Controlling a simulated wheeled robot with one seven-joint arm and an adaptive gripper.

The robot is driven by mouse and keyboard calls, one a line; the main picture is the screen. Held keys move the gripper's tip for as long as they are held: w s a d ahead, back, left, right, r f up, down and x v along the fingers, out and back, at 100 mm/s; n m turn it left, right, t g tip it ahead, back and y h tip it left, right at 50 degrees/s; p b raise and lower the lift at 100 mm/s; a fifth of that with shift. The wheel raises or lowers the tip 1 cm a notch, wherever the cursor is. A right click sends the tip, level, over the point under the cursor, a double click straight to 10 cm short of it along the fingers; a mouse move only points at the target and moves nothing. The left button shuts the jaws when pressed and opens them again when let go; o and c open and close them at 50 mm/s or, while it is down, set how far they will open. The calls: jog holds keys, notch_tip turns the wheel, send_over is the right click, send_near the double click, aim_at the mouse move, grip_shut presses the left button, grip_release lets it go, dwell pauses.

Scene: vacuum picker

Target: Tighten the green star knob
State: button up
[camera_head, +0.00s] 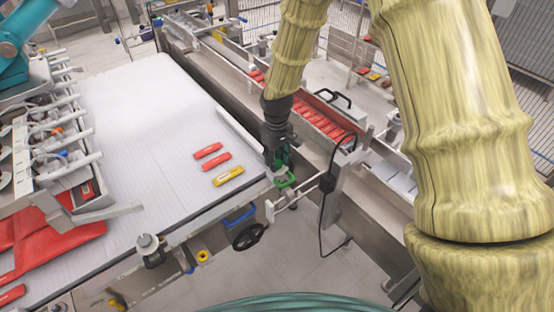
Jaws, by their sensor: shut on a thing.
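The green star knob (286,181) is at the near right corner of the white conveyor table, beside a metal bracket. My gripper (281,168) points down at the end of my arm and is shut on the knob from above. Its dark fingers hide the upper part of the knob. A green rim of the knob shows below the fingers.
Red and yellow packets (228,175) lie on the white belt (150,130) left of my gripper. A metal bracket (300,195) and a hanging black cable (321,225) are close on the right. A black handwheel (249,237) is below. A red-filled trough (325,122) runs behind.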

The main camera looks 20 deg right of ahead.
jog(key=m, duration=0.6)
jog(key=shift+w, duration=0.1)
jog(key=m, duration=0.6)
dwell(0.5)
jog(key=o, duration=1)
jog(key=shift+r, duration=0.1)
notch_tip(320, 180, up, 12)
jog(key=shift+f, duration=0.1)
dwell(0.4)
